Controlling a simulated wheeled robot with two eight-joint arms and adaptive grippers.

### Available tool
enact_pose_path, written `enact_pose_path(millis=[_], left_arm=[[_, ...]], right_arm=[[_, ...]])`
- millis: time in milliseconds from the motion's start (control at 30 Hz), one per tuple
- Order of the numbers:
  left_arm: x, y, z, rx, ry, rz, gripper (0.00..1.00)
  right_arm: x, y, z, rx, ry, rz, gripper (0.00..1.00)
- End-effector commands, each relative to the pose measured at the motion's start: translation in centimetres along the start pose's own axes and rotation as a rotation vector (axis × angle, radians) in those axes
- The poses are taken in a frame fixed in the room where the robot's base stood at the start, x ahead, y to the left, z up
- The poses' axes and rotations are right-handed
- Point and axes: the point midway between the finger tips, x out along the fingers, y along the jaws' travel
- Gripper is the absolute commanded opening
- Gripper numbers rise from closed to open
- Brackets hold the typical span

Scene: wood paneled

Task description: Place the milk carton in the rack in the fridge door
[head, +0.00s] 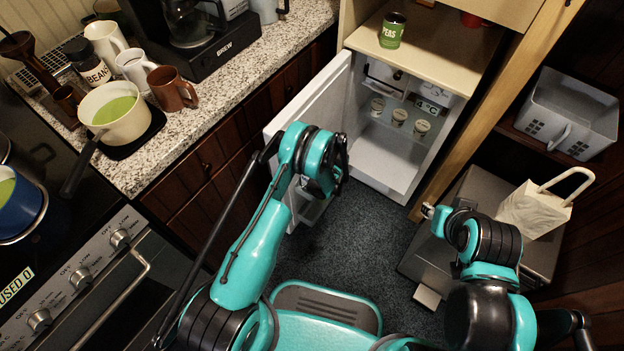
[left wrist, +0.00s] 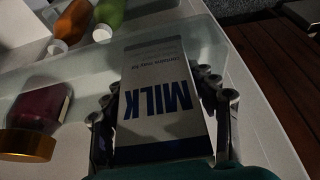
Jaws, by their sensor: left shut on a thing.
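The milk carton (left wrist: 165,100), white and grey with blue "MILK" lettering, sits between the fingers of my left gripper (left wrist: 163,86) in the left wrist view. The gripper is shut on it. In the head view the carton is hidden behind my left arm at the open fridge door (head: 312,120). The pale translucent door rack (left wrist: 120,62) lies around and beyond the carton; I cannot tell whether the carton rests on its floor. My right gripper (head: 428,211) is at the right, away from the fridge; its fingers are too small to read.
In the left wrist view a dark red jar with a gold lid (left wrist: 35,115), an orange bottle (left wrist: 72,22) and a green bottle (left wrist: 109,14) are near the carton. The fridge (head: 388,160) stands open with several small jars. A counter (head: 230,75) is left.

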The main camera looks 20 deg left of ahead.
Motion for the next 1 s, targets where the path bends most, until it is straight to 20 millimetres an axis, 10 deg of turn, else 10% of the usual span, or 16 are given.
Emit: enact_pose_path(millis=[233, 267, 333, 767, 1000], left_arm=[[0.4, 0.0, 0.2, 0.0, 0.001, 0.0, 0.02], [0.4, 0.0, 0.1, 0.0, 0.001, 0.0, 0.67], [0.4, 0.0, 0.1, 0.0, 0.001, 0.0, 0.85], [0.1, 0.0, 0.2, 0.0, -0.001, 0.0, 0.85], [-3.9, 0.0, 0.2, 0.002, 0.0, 0.001, 0.85]], right_arm=[[0.0, 0.0, 0.0, 0.0, 0.0, 0.0, 0.34], [0.0, 0.0, 0.0, 0.0, 0.0, 0.0, 0.34], [0.0, 0.0, 0.0, 0.0, 0.0, 0.0, 0.34], [0.0, 0.0, 0.0, 0.0, 0.0, 0.0, 0.34], [0.0, 0.0, 0.0, 0.0, 0.0, 0.0, 0.34]])
